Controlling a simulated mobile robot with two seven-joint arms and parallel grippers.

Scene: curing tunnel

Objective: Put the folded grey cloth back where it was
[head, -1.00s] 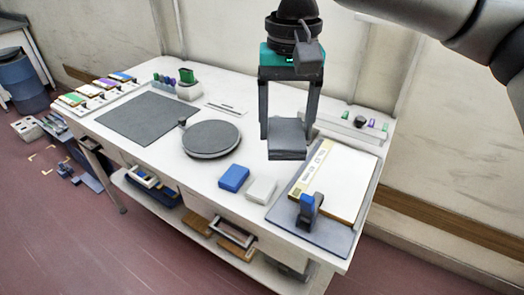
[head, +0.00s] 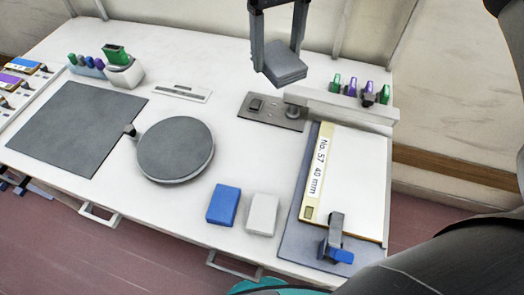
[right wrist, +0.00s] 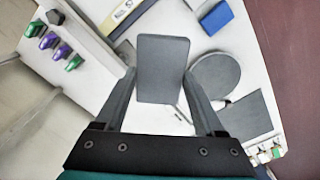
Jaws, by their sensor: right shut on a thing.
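My right gripper (head: 278,45) is shut on the folded grey cloth (head: 281,66), a dark grey, layered square pad. It holds the cloth in the air, in the picture near the back edge of the table, and the cloth is tilted. In the right wrist view the cloth (right wrist: 162,69) fills the space between the two fingers (right wrist: 158,92). A blue block-like thing (head: 223,204) and a white one (head: 262,214) lie side by side on the white table (head: 210,120). My left gripper is not in view.
A round dark turntable (head: 175,148) and a flat grey mat (head: 78,127) lie to the left. A clamped board (head: 345,180) lies right.

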